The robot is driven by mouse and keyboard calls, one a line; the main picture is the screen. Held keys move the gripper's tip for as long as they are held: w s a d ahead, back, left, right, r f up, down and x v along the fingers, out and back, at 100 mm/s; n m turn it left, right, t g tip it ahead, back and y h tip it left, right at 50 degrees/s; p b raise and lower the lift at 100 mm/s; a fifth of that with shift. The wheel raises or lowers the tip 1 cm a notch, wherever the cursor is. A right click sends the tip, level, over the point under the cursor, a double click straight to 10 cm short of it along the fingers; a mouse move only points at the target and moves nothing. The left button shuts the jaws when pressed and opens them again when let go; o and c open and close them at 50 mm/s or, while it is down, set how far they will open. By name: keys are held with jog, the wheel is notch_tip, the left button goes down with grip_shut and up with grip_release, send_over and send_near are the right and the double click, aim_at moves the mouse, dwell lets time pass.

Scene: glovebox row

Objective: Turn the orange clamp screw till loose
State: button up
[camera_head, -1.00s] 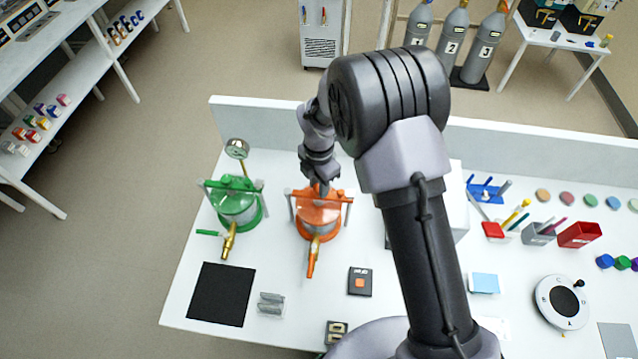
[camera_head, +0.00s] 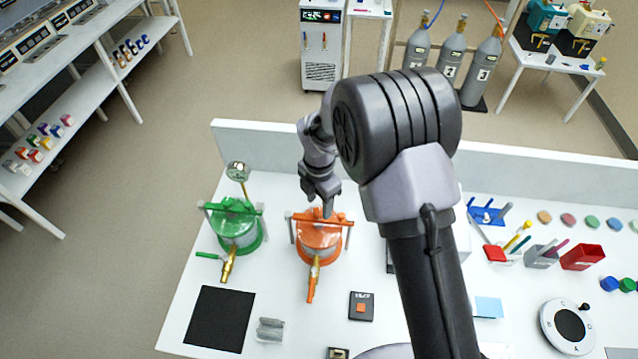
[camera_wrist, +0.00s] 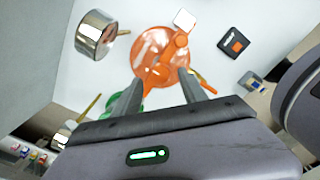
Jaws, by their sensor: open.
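The orange vessel (camera_head: 318,246) stands on the white bench, with an orange clamp bar (camera_head: 338,222) across its lid. In the wrist view the round orange lid (camera_wrist: 150,45) lies below my gripper. An orange clamp screw part (camera_wrist: 157,72) shows near the clamp's middle, between my fingertips in the picture. My gripper (camera_wrist: 162,80) is open, one finger on each side of that part; I cannot tell whether they touch it. In the head view my gripper (camera_head: 327,205) is above the clamp and hides the screw's top.
A black mat (camera_head: 219,318) and a dark box with an orange button (camera_head: 361,306) lie in front. A low wall (camera_head: 520,165) runs along the bench's back.

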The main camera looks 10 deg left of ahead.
aim_at(319, 212)
notch_tip(319, 212, up, 15)
jog(key=shift+p, duration=0.35)
jog(key=shift+f, duration=0.15)
